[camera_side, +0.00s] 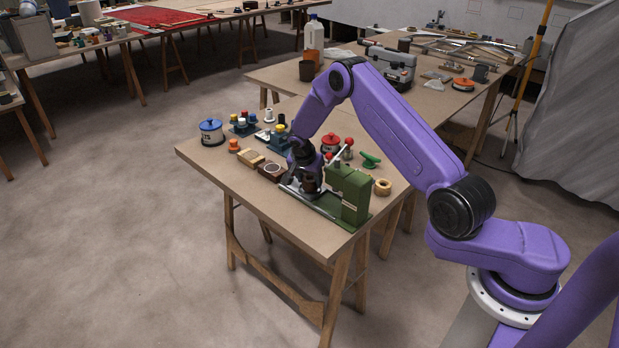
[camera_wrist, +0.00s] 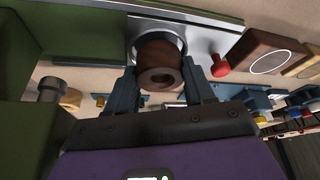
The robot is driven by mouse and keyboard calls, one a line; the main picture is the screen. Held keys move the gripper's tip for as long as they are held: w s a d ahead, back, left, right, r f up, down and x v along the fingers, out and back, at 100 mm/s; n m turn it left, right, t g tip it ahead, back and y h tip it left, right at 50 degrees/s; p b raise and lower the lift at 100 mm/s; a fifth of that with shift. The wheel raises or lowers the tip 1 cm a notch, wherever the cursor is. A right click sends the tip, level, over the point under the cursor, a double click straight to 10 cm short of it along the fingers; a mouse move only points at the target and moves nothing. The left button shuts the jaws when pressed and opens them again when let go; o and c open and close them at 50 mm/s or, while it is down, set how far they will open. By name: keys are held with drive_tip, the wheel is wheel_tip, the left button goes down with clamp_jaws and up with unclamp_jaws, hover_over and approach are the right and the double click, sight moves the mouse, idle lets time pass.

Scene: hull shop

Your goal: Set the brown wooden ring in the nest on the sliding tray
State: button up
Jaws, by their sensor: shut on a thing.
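The brown wooden ring (camera_wrist: 157,54) is between the two fingers of my gripper (camera_wrist: 160,80) in the wrist view, and the gripper is shut on it. Behind the ring is the pale round rim of the nest (camera_wrist: 181,42), mostly hidden by the ring. The nest is in the metal sliding tray (camera_wrist: 205,42). The ring lines up roughly with the nest; I cannot tell whether it is seated or just above. In the side view my gripper (camera_side: 309,186) is down over the tray, just left of the green machine (camera_side: 350,195).
The green machine also fills the left of the wrist view. A red knob (camera_wrist: 219,67) sits at the tray's edge, near the right finger. A dark wooden block with a white circle (camera_wrist: 268,52) lies beyond it. A blue-lidded pot (camera_side: 211,132) stands at the table's far left.

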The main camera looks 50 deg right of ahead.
drive_tip(key=shift+f, duration=0.55)
drive_tip(key=o, duration=0.7)
drive_tip(key=shift+o, duration=0.2)
drive_tip(key=v, duration=1.1)
idle(0.4)
drive_tip(key=shift+a, duration=0.1)
drive_tip(key=shift+a, duration=0.1)
